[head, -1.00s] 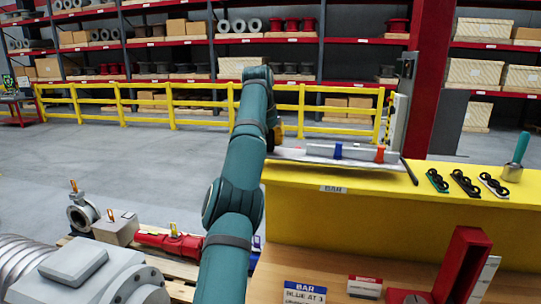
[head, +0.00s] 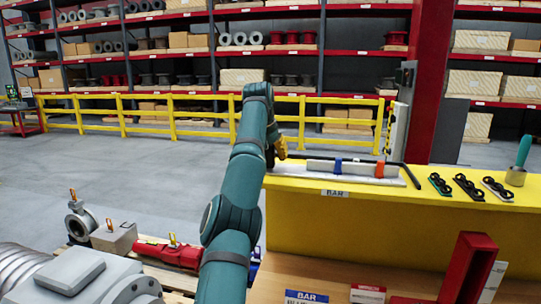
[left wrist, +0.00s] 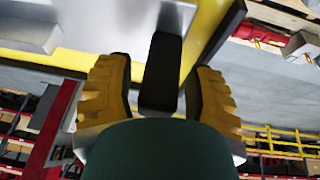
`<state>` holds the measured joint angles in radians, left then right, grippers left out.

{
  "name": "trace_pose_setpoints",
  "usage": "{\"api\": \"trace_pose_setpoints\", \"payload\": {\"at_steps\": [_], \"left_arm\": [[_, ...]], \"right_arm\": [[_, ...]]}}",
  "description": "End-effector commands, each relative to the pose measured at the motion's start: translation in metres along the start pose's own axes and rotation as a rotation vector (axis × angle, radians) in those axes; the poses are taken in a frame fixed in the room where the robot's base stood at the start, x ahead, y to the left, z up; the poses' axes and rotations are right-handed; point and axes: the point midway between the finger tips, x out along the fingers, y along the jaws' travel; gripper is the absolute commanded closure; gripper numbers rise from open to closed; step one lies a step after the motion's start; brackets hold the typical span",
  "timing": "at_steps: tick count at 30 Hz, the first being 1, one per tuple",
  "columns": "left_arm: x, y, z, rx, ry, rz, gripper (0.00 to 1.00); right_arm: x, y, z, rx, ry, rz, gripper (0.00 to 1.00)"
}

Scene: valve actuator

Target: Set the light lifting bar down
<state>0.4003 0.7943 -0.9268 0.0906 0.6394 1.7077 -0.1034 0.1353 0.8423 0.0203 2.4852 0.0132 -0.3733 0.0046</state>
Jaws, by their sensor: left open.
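The light lifting bar (head: 320,166), a pale grey bar with a blue band and an orange band, lies along the top of the yellow bench (head: 345,222), behind the BAR label. My left gripper (head: 280,148) is at the bar's left end, mostly hidden behind my arm in the head view. In the left wrist view the two yellow fingers (left wrist: 163,95) stand apart, one on each side of a dark block-like part (left wrist: 161,72). Gaps show between it and the fingers. Whether the bar's underside fully touches the bench is hard to tell. My right gripper is out of view.
Several black link-like pieces (head: 468,187) and a green-handled tool (head: 518,160) sit on the bench to the right. A red bracket (head: 468,270) stands in front. Valve parts (head: 115,237) lie low at the left. A yellow railing (head: 170,116) runs behind, with clear floor before it.

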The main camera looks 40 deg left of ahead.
Motion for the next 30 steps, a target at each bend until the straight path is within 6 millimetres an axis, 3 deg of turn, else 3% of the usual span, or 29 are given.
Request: {"api": "trace_pose_setpoints", "payload": {"at_steps": [12, 18, 30], "left_arm": [[-0.078, 0.001, -0.002, 0.001, 0.003, 0.003, 0.47], [-0.107, 0.001, -0.001, 0.001, 0.002, 0.002, 0.47], [-0.118, 0.000, 0.000, 0.001, 0.000, 0.001, 0.47]], "right_arm": [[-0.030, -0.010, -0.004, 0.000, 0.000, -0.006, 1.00], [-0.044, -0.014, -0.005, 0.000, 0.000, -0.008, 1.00], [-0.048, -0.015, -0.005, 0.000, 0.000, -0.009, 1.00]]}}
